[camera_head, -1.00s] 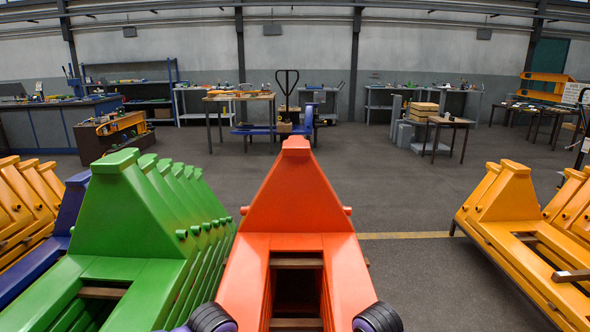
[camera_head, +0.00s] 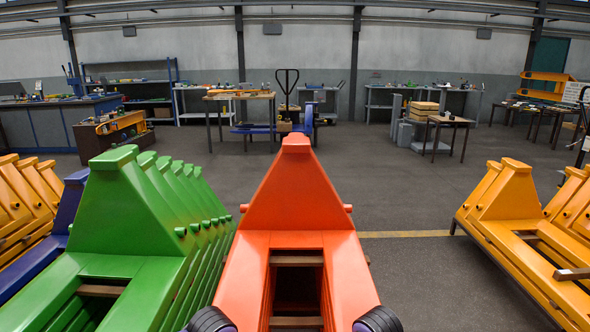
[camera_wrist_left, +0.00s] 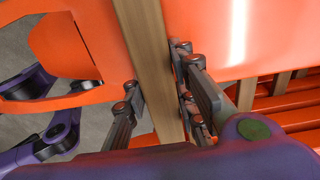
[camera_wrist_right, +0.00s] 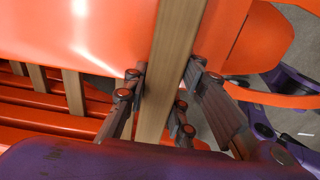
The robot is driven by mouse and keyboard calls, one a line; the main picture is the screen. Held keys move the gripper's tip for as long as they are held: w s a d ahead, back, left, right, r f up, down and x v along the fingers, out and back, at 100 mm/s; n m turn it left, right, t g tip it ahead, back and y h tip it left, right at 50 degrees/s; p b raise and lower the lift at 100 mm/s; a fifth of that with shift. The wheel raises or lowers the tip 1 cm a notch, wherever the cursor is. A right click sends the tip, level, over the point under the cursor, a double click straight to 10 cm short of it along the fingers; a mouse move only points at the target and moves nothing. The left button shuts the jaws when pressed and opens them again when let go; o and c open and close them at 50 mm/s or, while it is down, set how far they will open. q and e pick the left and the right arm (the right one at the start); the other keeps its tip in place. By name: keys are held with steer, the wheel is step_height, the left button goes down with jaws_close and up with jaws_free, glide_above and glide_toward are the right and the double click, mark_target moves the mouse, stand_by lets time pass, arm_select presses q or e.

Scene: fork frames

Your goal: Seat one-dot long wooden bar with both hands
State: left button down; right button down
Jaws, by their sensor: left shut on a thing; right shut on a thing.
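A long wooden bar (camera_wrist_left: 150,50) runs up through the left wrist view, and a wooden bar (camera_wrist_right: 172,42) also runs up through the right wrist view. My left gripper (camera_wrist_left: 160,92) is shut on it, with fingers on both sides. My right gripper (camera_wrist_right: 160,98) is shut on the bar in the same way. No dot mark shows on the bar, and its ends are hidden. The orange-red fork frame (camera_head: 292,195) stands straight ahead, with its panels close to the bar in both wrist views. The grippers and held bar are out of the head view.
Green frames (camera_head: 128,205) stand in a row close on the left, and yellow frames (camera_head: 505,195) stand on the right. Grey floor (camera_head: 415,200) is open between the orange and yellow frames. A pallet truck (camera_head: 288,85) and worktables stand at the back.

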arm_select(q)
steer(key=c, duration=1.6)
jaws_free()
arm_select(e)
steer(key=c, duration=1.6)
jaws_free()
arm_select(q)
steer(key=shift+o, duration=0.4)
steer(key=o, duration=0.5)
arm_select(e)
steer(key=o, duration=0.6)
steer(key=shift+c, duration=0.2)
arm_select(q)
steer(key=o, duration=0.6)
